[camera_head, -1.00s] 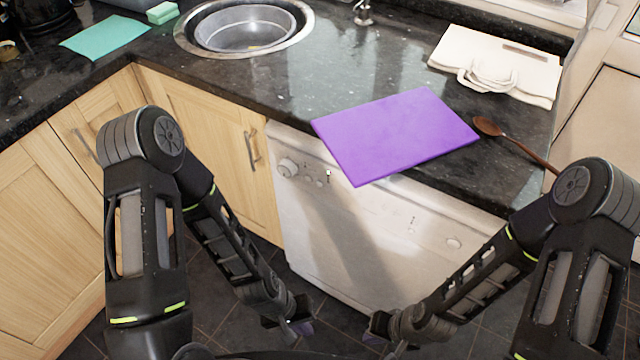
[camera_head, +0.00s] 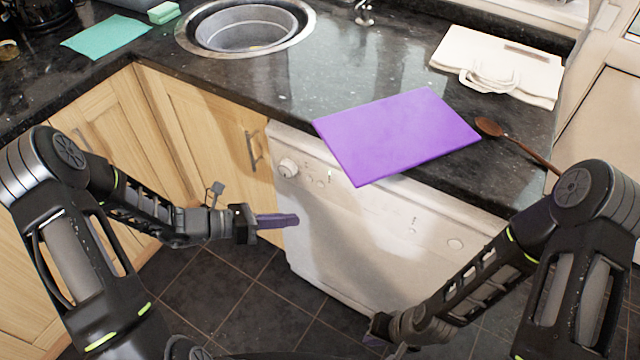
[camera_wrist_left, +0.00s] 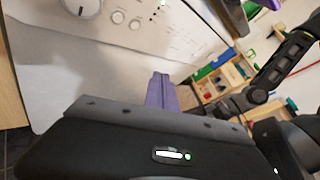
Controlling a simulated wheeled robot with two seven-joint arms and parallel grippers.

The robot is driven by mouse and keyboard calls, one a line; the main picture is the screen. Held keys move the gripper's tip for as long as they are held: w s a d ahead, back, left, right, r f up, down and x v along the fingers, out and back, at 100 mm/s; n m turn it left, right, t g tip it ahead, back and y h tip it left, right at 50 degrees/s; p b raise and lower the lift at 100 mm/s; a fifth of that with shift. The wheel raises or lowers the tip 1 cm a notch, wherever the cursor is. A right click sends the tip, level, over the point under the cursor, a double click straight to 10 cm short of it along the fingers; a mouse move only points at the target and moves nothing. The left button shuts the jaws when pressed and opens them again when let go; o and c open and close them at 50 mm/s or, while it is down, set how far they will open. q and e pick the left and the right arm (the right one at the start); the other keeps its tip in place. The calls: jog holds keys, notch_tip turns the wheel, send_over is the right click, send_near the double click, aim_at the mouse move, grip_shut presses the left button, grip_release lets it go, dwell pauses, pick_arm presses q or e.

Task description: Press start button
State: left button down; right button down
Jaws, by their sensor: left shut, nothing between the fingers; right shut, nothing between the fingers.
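The white dishwasher (camera_head: 350,235) stands under the counter. Its front panel has a round dial (camera_head: 287,168), two small round buttons (camera_head: 312,181) beside it, and a small green light. A larger round button (camera_head: 455,244) sits further right on the panel. I cannot tell which one is marked start. My left gripper (camera_head: 290,220) is shut and empty, its purple fingers pointing right in front of the dishwasher, below the dial. In the left wrist view, the dial (camera_wrist_left: 82,6) and small buttons (camera_wrist_left: 127,20) show beyond the shut fingers (camera_wrist_left: 160,88). My right gripper (camera_head: 376,335) is shut, low at the bottom.
A purple cutting board (camera_head: 395,135) overhangs the counter edge above the panel. A wooden spoon (camera_head: 489,126) and a folded white cloth bag (camera_head: 500,65) lie to its right. A sink (camera_head: 245,28) is behind. Wooden cabinets (camera_head: 190,130) stand left of the dishwasher.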

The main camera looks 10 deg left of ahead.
aim_at(320, 184)
pick_arm(q)
jog(key=shift+w, duration=0.1)
jog(key=w+d+b, duration=0.2)
jog(key=w+d, duration=0.1)
jog(key=w, duration=0.5)
jog(key=shift+d, duration=0.15)
jog(key=shift+w+d, duration=0.1)
dwell(2.1)
jog(key=shift+w+d, duration=0.1)
jog(key=shift+w, duration=0.15)
